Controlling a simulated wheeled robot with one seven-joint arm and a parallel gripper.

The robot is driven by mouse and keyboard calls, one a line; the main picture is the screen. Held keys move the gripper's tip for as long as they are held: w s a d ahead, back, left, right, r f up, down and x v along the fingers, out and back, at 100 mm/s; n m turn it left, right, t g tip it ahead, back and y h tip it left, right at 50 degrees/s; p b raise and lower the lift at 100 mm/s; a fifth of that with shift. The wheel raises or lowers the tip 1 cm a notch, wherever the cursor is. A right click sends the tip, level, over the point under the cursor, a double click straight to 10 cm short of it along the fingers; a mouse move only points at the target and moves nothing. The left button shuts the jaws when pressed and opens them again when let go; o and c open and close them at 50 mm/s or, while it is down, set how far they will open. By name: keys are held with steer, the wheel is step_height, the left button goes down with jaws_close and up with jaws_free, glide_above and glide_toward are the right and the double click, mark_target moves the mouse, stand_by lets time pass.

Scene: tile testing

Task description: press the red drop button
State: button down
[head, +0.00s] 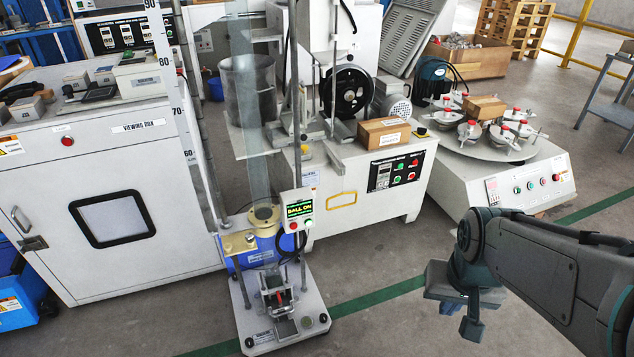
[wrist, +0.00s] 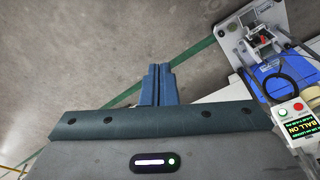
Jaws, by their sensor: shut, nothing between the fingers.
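The red drop button (head: 293,226) is on the small control box (head: 299,206) with a lit "BALL ON" display, on the drop tester's stand. A pale button (head: 308,223) sits beside it. In the wrist view the red button (wrist: 298,106) is at the right edge, on the control box (wrist: 296,127). My gripper (head: 471,328) is at the lower right in the head view, well to the right of the box and apart from it. In the wrist view its blue-grey fingers (wrist: 160,70) are together and empty over bare floor.
The abrasion machine (head: 345,205) and the round-topped machine (head: 545,180) stand behind. The floor between my gripper and the tester is clear.

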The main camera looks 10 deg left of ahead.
mark_target(294, 226)
steer(key=w+a+f+m+t+y+p, duration=0.2)
steer(key=w+a+f+t, duration=0.25)
steer(key=w+a, duration=0.7)
steer(key=a+f+m+y, duration=0.1)
steer(key=a+f+y, duration=0.1)
steer(key=a, duration=0.5)
steer(key=a+f+m+y+p, duration=0.1)
steer(key=a+f+y, duration=0.2)
steer(key=a, duration=0.4)
steer(key=shift+w+a+f+y, duration=0.15)
steer(key=shift+a+f+y, duration=0.1)
steer(key=shift+y, duration=0.35)
steer(key=shift+g, duration=0.25)
steer(key=w+a+p, duration=0.2)
steer(key=w+a, duration=0.2)
steer(key=w, duration=0.3)
steer(key=shift+w+a, duration=0.25)
steer(key=shift+a, duration=0.05)
steer(key=shift+w+r+p, duration=0.1)
steer(key=shift+r+p, duration=0.05)
steer(key=shift+p, duration=0.2)
